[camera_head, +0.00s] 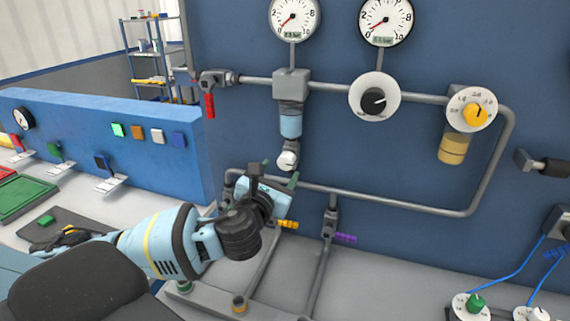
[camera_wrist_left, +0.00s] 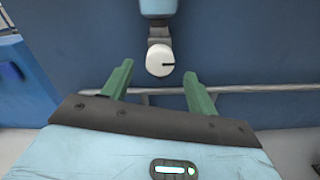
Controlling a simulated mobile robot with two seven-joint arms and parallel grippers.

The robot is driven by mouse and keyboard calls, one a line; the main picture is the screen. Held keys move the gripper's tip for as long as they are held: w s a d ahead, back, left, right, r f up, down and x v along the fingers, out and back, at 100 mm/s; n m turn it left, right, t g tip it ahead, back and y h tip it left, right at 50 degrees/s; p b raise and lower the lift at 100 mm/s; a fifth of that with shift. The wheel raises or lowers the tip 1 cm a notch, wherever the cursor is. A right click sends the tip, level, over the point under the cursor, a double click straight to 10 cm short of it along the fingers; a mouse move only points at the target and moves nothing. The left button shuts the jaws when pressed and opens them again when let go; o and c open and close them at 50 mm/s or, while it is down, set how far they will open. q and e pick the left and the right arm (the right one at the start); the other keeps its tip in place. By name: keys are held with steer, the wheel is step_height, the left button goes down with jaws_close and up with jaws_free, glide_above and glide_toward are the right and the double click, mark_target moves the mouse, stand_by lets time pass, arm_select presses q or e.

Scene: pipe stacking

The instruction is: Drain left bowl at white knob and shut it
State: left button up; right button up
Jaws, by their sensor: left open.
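The left bowl (camera_head: 291,124) is a translucent light-blue cup under a grey filter block on the upper pipe. The white knob (camera_head: 287,160) sits at its bottom. In the left wrist view the knob (camera_wrist_left: 159,60) faces me, with a dark mark pointing right, and the lower end of the bowl (camera_wrist_left: 158,7) shows above it. My left gripper (camera_head: 279,174) is open and empty just below the knob. Its green fingers (camera_wrist_left: 158,88) stand apart on either side below the knob and do not touch it. My right gripper is not in view.
Two gauges (camera_head: 294,17) hang above the upper pipe. A black dial (camera_head: 373,101) and a yellow bowl (camera_head: 453,146) are to the right. A lower pipe (camera_head: 390,201) runs behind my gripper, with orange (camera_head: 288,224) and purple (camera_head: 345,238) handles below. A red-handled valve (camera_head: 210,104) is at left.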

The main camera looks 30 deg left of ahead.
mark_target(285, 163)
arm_select(q)
steer(key=shift+x, duration=2.35)
steer(key=shift+d, duration=0.1)
steer(key=c, duration=1)
